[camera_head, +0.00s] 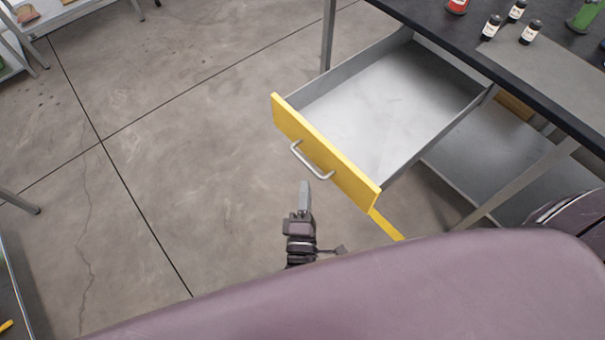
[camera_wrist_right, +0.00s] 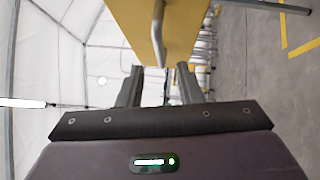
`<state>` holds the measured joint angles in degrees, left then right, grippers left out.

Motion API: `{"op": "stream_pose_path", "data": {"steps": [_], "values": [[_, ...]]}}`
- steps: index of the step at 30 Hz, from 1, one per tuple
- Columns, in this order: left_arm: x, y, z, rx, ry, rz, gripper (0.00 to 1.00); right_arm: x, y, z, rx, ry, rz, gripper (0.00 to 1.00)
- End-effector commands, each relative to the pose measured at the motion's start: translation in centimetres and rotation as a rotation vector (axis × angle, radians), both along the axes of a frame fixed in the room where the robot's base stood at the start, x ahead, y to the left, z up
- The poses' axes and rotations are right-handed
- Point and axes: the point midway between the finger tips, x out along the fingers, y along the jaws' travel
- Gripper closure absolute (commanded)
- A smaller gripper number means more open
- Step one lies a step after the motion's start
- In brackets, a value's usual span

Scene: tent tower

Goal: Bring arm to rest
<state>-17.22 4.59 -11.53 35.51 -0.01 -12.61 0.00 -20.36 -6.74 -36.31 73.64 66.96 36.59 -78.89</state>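My right gripper (camera_head: 304,190) is in the head view, just in front of the open drawer's handle and apart from it. In the right wrist view its two dark fingers (camera_wrist_right: 159,88) stand apart with nothing between them. The silver handle (camera_wrist_right: 158,35) and yellow drawer front (camera_wrist_right: 180,25) show beyond the fingertips. In the head view the drawer (camera_head: 375,105) is pulled far out and looks empty, with its yellow front (camera_head: 325,150) and curved handle (camera_head: 311,162). My left gripper is not in view.
A dark-topped workbench (camera_head: 540,75) stands at the right, with small dark bottles (camera_head: 530,32), a red container (camera_head: 457,6) and a green bottle (camera_head: 585,16) on it. A lower grey shelf (camera_head: 480,160) is below. The concrete floor (camera_head: 180,140) left of the drawer is clear.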

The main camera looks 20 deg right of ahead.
Motion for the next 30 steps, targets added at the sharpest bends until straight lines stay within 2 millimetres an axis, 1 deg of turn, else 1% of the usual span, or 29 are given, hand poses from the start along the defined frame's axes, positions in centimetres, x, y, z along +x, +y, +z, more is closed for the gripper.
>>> {"op": "stream_pose_path", "data": {"steps": [8, 10, 11, 14, 15, 17, 18, 20, 21, 23, 24, 26, 27, 29, 30], "values": [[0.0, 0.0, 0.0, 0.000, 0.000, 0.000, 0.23, 0.0, 0.0, -0.2, 0.004, 0.003, 0.003, 0.68], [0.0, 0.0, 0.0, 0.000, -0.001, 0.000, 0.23, 0.1, -0.2, -1.2, 0.031, 0.021, 0.015, 0.68], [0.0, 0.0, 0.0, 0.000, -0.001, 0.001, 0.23, 0.1, -0.3, -2.1, 0.055, 0.035, 0.026, 0.68], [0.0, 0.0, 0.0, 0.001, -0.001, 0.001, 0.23, 0.0, -1.1, -6.7, 0.188, 0.119, 0.071, 0.68], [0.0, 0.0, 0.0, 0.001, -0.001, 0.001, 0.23, -0.3, -1.6, -9.3, 0.266, 0.169, 0.085, 0.68], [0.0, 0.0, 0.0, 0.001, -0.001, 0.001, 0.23, -1.2, -2.4, -13.6, 0.401, 0.259, 0.094, 0.68], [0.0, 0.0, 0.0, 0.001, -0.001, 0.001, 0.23, -2.1, -3.1, -16.5, 0.492, 0.325, 0.088, 0.68], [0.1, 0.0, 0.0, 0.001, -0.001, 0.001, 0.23, -3.9, -4.2, -20.7, 0.632, 0.422, 0.059, 0.68], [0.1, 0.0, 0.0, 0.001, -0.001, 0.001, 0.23, -5.4, -5.0, -23.3, 0.722, 0.486, 0.027, 0.68], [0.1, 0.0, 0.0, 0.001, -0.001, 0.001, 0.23, -8.0, -6.1, -27.0, 0.855, 0.581, -0.039, 0.68], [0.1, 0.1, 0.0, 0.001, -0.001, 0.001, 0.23, -10.0, -6.9, -29.2, 0.940, 0.641, -0.094, 0.68], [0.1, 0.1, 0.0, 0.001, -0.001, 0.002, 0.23, -13.2, -8.0, -32.1, 1.060, 0.727, -0.193, 0.68], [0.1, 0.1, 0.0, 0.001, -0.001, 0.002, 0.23, -15.4, -8.7, -33.7, 1.133, 0.776, -0.265, 0.68], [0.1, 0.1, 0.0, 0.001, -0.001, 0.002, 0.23, -18.6, -9.6, -35.6, 1.227, 0.841, -0.377, 0.68], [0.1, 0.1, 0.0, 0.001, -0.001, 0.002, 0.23, -20.5, -10.1, -36.5, 1.281, 0.876, -0.448, 0.68]]}}
